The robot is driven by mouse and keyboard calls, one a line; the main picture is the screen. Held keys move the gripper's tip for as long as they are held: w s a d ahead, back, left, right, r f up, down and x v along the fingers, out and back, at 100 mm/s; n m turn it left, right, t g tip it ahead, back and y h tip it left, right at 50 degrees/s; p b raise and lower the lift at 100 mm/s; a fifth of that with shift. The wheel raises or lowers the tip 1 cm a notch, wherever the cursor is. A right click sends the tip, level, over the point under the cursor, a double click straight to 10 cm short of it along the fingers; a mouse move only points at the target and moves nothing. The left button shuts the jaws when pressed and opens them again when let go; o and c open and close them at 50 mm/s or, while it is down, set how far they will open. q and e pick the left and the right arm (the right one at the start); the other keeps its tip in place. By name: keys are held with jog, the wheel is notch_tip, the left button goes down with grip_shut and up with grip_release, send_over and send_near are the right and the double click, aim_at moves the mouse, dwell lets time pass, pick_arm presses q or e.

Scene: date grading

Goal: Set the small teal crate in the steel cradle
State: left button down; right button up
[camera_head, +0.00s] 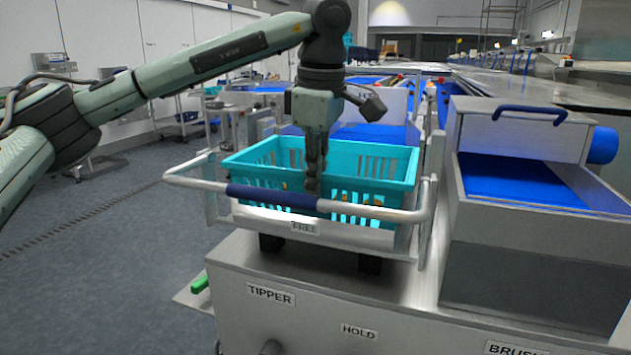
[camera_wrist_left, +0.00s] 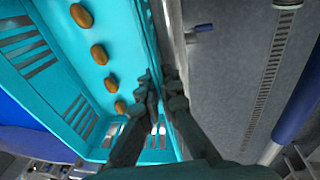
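The small teal crate (camera_head: 372,187) is slotted and open-topped, and it holds a few brown dates. It shows upright within the steel cradle (camera_head: 262,222), behind the cradle's blue-gripped front bar; whether its base rests fully there is hidden. My left gripper (camera_head: 314,182) points down at the crate's near wall. In the left wrist view its fingers (camera_wrist_left: 160,88) stand close together on either side of the crate's rim, one inside and one outside, and look shut on it. The crate (camera_wrist_left: 50,75) fills the left of that view. My right gripper is not in view.
The cradle stands on a steel machine labelled TIPPER (camera_head: 271,293) and HOLD. A steel hopper (camera_head: 540,245) with a blue bed and handle stands close on the right. Blue conveyors run behind. Open grey floor (camera_head: 110,270) lies to the left.

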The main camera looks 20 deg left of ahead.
pick_arm(q)
jog(key=c, duration=1.7)
grip_release()
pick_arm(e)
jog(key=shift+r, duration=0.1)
